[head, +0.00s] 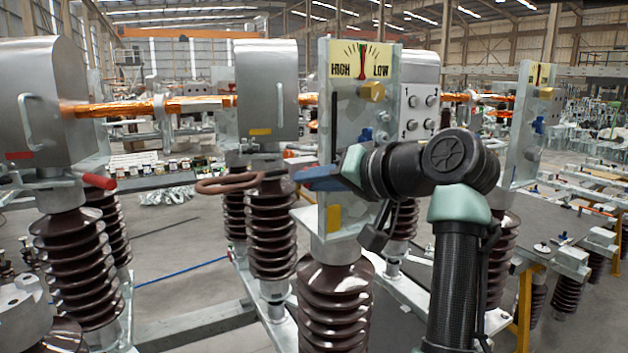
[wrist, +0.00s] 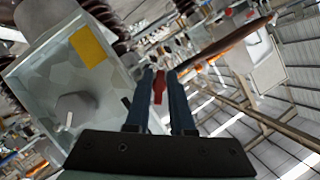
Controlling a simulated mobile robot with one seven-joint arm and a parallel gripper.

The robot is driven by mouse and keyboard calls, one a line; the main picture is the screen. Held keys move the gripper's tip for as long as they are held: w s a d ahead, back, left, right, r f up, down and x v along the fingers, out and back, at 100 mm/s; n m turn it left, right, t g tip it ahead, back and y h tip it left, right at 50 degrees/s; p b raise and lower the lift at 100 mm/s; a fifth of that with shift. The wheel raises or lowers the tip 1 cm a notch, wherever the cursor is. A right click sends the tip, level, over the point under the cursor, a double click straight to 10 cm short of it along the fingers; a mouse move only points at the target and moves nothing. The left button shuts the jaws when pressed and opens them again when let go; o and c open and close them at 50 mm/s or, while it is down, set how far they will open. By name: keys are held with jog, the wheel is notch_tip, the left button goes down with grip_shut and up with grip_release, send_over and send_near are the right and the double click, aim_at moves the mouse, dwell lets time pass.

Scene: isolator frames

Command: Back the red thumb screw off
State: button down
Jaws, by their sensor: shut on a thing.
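The red thumb screw (wrist: 159,87) shows as a small red piece between my fingertips in the wrist view. My gripper (wrist: 161,84) is shut on it, with one dark blue finger on each side. In the head view my gripper (head: 312,180) reaches leftward at the lower part of the middle isolator's pale metal plate (head: 345,110). The screw cannot be made out there, hidden by the fingers. How far the screw sits in its thread cannot be seen.
A HIGH/LOW gauge (head: 363,62) tops the plate, with a brass knob (head: 372,91) and blue knob (head: 365,134) below. A brown loop handle (head: 230,182) stands left of my gripper. A red-ended lever (head: 98,180) is on the left isolator. Ribbed brown insulators (head: 336,305) stand below.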

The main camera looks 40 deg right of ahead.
jog(key=shift+n+h, duration=0.4)
jog(key=shift+n, duration=0.4)
jog(key=c, duration=1.1)
grip_release()
jog(key=p+v, duration=0.2)
jog(key=v, duration=1.1)
jog(key=shift+w+r, duration=0.1)
jog(key=shift+r, duration=0.1)
